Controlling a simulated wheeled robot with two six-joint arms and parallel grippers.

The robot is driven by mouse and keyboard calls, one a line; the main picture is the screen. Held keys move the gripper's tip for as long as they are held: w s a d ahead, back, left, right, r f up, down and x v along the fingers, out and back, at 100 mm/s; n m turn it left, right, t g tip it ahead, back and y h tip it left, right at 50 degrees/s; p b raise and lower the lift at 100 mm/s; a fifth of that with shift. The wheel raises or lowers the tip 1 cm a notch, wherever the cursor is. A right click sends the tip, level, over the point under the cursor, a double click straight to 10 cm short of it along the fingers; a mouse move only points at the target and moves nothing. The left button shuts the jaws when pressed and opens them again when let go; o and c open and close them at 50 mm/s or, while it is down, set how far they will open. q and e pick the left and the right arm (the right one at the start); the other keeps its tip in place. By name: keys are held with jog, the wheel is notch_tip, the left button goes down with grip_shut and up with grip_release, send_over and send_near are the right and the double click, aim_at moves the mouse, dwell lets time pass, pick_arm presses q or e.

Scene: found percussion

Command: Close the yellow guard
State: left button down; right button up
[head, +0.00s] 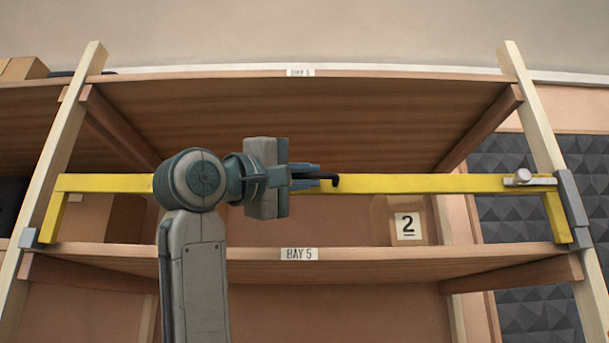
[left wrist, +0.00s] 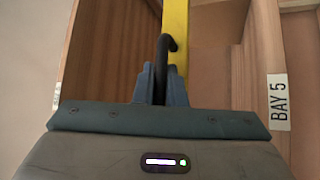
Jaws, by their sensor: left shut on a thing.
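The yellow guard (head: 420,184) is a bar that spans the front of bay 5, with a short leg down to the shelf at each end. Its right end lies beside the grey bracket (head: 571,198) on the right post; I cannot tell whether it is seated there. A metal plate with a round knob (head: 522,177) sits at that end. My left gripper (head: 318,180) is shut on a black hooked handle (left wrist: 163,60) in front of the guard's middle. The yellow guard (left wrist: 175,40) runs behind the handle in the left wrist view. My right gripper is not in view.
A cardboard box marked 2 (head: 397,231) stands inside the bay behind the guard. The lower shelf (head: 400,260) carries a BAY 5 label. Wooden posts (head: 530,95) flank the bay. My left arm hides part of the guard.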

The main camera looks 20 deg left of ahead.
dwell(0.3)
pick_arm(q)
jog(key=c, duration=1.8)
grip_release()
jog(key=shift+d, duration=0.1)
jog(key=shift+o, duration=0.2)
jog(key=shift+s+f, duration=0.1)
jog(key=shift+s+a+f+b, duration=0.15)
jog(key=shift+a+b, duration=0.05)
jog(key=shift+b, duration=0.1)
jog(key=b+v, duration=0.5)
jog(key=v, duration=0.5)
